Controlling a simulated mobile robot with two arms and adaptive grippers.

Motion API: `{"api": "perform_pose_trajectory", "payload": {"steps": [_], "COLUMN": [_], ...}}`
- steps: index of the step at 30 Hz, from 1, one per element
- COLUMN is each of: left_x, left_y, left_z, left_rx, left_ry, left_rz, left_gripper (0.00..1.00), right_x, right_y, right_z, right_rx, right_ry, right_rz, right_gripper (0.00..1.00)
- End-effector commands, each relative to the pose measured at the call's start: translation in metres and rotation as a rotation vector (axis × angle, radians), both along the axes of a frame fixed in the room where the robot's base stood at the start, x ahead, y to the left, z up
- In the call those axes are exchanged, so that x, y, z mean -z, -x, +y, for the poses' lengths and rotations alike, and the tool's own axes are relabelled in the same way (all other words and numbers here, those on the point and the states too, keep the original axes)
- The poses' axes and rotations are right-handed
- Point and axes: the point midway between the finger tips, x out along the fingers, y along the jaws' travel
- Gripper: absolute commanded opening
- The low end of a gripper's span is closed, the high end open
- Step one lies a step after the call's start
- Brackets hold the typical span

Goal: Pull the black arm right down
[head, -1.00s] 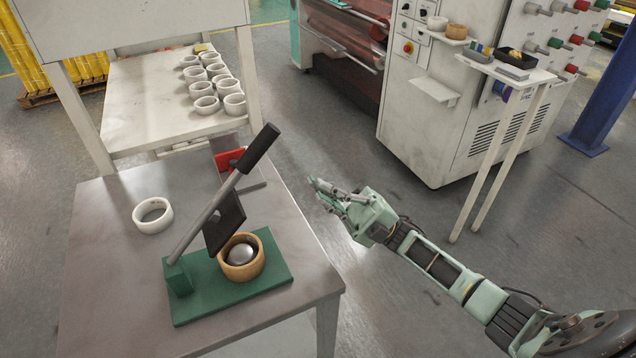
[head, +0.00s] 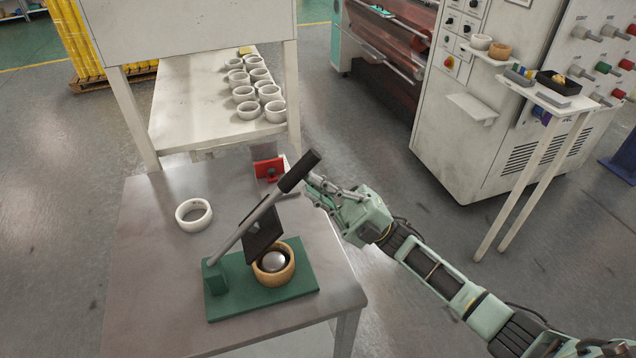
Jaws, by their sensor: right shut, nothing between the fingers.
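The black arm is a grey lever with a black handle (head: 298,171), hinged on a green base (head: 263,295) on the metal table. It stands raised and tilted up to the right, with a black plate (head: 263,229) under its shaft. A wooden ring (head: 274,276) with a silver dome (head: 274,262) inside sits on the base below the plate. My right gripper (head: 314,187) is shut and empty, just right of the handle's lower side; whether it touches the handle I cannot tell. My left gripper is not in view.
A white ring (head: 194,215) lies on the metal table (head: 150,270). A red block (head: 268,169) stands at the table's back edge. Several white rings sit on the white shelf (head: 190,110) behind. A machine cabinet (head: 470,120) and small side stand (head: 535,92) are at the right.

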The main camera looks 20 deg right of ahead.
Motion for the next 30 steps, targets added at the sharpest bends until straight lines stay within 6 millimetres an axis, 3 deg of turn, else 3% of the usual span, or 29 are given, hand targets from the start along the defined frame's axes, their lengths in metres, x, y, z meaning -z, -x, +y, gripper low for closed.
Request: {"api": "perform_pose_trajectory", "payload": {"steps": [5, 11, 21, 30], "left_x": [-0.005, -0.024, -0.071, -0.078], "left_y": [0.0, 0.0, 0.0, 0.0], "left_z": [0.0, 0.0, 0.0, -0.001], "left_rx": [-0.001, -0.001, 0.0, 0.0], "left_ry": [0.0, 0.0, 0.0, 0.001], "left_rz": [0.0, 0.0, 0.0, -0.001], "left_gripper": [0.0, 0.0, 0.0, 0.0], "right_x": [-0.005, -0.027, -0.073, -0.091], "right_y": [0.0, 0.001, 0.003, 0.004], "right_z": [0.002, 0.014, 0.063, 0.107], "right_rx": [0.0, -0.001, -0.001, -0.001], "right_ry": [0.013, 0.092, 0.338, 0.371], "right_rz": [-0.001, -0.008, -0.017, -0.016], "right_gripper": [0.0, 0.0, 0.0, 0.0]}}
